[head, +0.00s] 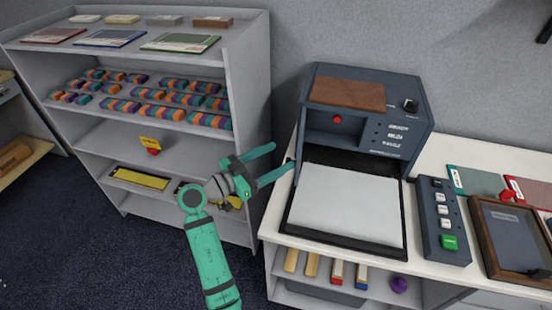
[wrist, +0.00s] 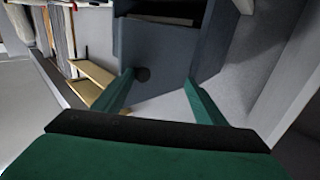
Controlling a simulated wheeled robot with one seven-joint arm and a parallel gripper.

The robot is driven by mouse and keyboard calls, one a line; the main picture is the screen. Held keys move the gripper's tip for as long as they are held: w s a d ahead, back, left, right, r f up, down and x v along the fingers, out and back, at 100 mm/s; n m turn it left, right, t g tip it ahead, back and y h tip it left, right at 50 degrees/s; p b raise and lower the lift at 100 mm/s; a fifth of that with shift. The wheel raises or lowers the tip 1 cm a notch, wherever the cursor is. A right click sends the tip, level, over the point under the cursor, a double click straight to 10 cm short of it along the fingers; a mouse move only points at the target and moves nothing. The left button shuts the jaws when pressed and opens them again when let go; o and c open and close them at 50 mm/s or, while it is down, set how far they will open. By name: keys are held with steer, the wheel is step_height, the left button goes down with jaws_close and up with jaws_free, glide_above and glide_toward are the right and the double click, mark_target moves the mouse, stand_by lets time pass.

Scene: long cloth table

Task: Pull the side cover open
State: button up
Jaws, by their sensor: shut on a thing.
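The blue-grey machine (head: 365,125) stands on the white table, with a wood-coloured panel on top. Its left side, where the side cover would be, is seen nearly edge-on in the head view. My gripper (head: 284,155) is at that left side, its fingers pointing right toward the machine. In the wrist view, my gripper (wrist: 160,80) has its fingers spread on either side of a blue-grey side cover (wrist: 165,55). A dark round knob (wrist: 143,74) sits beside the left fingertip. The exact contact is not clear.
A tray with a white sheet (head: 345,212) lies in front of the machine. A button box (head: 442,220) and a framed panel (head: 510,240) are to its right. A grey shelf (head: 180,150) with several coloured items stands left, close to my arm.

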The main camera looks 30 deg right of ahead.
steer(key=shift+w, duration=0.2)
steer(key=shift+a+f, duration=0.1)
steer(key=shift+a, duration=0.25)
steer(key=shift+c, duration=1)
steer(key=a, duration=0.3)
steer(key=s+a, duration=0.1)
steer(key=a, duration=0.2)
steer(key=s+a, duration=0.1)
steer(key=a, duration=0.3)
steer(key=shift+c, duration=0.3)
